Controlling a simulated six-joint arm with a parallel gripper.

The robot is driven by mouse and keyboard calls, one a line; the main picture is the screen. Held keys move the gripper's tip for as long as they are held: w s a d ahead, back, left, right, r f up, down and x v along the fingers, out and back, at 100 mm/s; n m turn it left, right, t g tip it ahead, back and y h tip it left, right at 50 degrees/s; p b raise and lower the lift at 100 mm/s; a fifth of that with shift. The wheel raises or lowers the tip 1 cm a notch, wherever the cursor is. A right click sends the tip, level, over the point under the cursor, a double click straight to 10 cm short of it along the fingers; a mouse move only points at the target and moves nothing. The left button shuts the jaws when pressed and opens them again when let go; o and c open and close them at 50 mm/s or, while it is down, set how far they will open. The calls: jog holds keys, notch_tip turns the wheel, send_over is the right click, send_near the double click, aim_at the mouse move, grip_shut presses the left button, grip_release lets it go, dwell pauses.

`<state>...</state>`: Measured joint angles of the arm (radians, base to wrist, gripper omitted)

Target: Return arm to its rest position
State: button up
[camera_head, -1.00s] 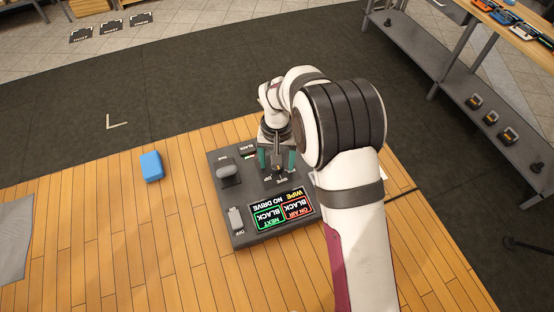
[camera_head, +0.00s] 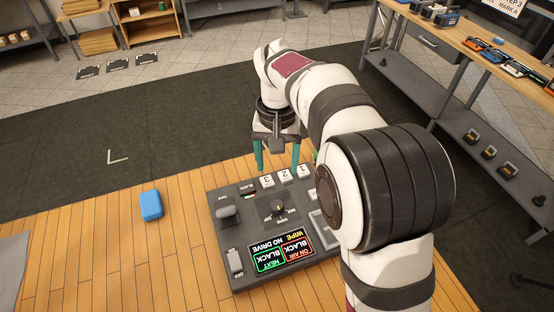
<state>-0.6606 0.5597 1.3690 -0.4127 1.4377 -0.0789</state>
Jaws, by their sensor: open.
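My gripper (camera_head: 277,160) hangs pointing down above the far edge of a dark control panel (camera_head: 228,255). Its two teal fingers are apart with nothing between them. The panel lies on the wooden floor and has a black knob (camera_head: 279,208), a lever (camera_head: 227,213) at the left, a grey on/off switch (camera_head: 235,261), numbered white keys (camera_head: 284,176) and a lit screen (camera_head: 281,249). The screen reads ON AIR BLACK, NEXT BLACK, WIPE and NO DRIVE. My arm hides the panel's right part.
A blue block (camera_head: 151,205) lies on the wooden floor left of the panel. A bench with a lower shelf (camera_head: 440,105) stands at the right, holding several small devices. A wooden shelf unit (camera_head: 150,25) stands at the back. The dark mat (camera_head: 180,120) behind the panel is mostly clear.

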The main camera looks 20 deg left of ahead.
jog(key=shift+d+r, duration=0.1)
dwell(0.3)
jog(key=s+d+r+m+y, duration=0.1)
jog(key=s+d+r+m, duration=0.2)
jog(key=s+d, duration=0.5)
jog(key=s+d+r+m, duration=0.25)
jog(key=s+d, duration=0.25)
jog(key=d, duration=0.7)
jog(key=s+d+f+m, duration=0.4)
jog(key=s, duration=0.6)
jog(key=shift+s+d+y, duration=0.15)
jog(key=shift+d+y, duration=0.1)
jog(key=shift+y, duration=0.15)
jog(key=shift+f, duration=0.1)
